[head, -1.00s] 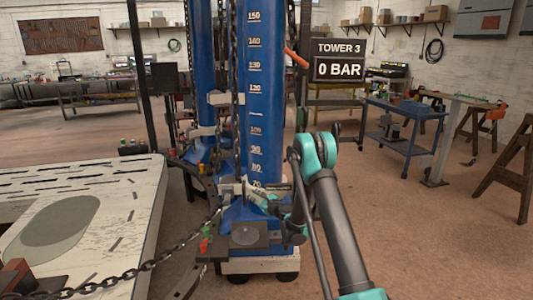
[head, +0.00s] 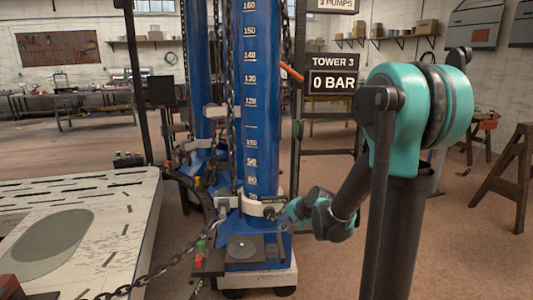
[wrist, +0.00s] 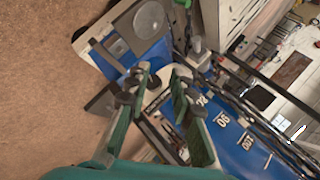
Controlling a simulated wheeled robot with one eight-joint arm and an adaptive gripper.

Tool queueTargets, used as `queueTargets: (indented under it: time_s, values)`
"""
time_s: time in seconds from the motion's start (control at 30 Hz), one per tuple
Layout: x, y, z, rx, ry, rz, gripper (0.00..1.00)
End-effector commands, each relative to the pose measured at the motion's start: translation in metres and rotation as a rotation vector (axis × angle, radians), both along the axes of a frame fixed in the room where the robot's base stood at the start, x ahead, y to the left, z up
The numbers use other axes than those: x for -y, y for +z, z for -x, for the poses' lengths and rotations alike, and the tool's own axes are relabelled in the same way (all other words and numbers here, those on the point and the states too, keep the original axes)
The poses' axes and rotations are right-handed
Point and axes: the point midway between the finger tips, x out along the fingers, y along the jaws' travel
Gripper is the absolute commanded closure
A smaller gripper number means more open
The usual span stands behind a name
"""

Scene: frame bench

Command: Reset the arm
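My arm reaches from the right foreground to the blue tower (head: 257,130) in the head view. My gripper (head: 276,214) is low beside the tower's white collar (head: 255,204), small and partly hard to make out there. In the wrist view my gripper (wrist: 162,72) shows its two green-sided fingers spread apart, with nothing visibly held between them. The tower's blue body (wrist: 225,135) with its number scale lies beyond and to the right of the fingers. The collar's contact with the fingers cannot be told.
A dark plate (head: 241,250) juts out at the tower's foot, and a chain (head: 150,277) runs from there to the lower left. A pale slotted table (head: 130,215) stands left. A sign (head: 333,74) reads TOWER 3, 0 BAR. Open floor lies right of the tower.

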Motion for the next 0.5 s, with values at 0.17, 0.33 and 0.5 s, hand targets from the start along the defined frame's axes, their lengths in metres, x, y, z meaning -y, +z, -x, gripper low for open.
queueTargets:
  time_s: [0.17,0.33,0.5]
  values:
    - [0.039,-0.007,0.069,0.004,0.123,0.238,0.77]
    - [0.077,-0.020,0.134,-0.015,0.249,0.455,0.77]
    - [0.111,-0.035,0.192,-0.051,0.367,0.641,0.77]
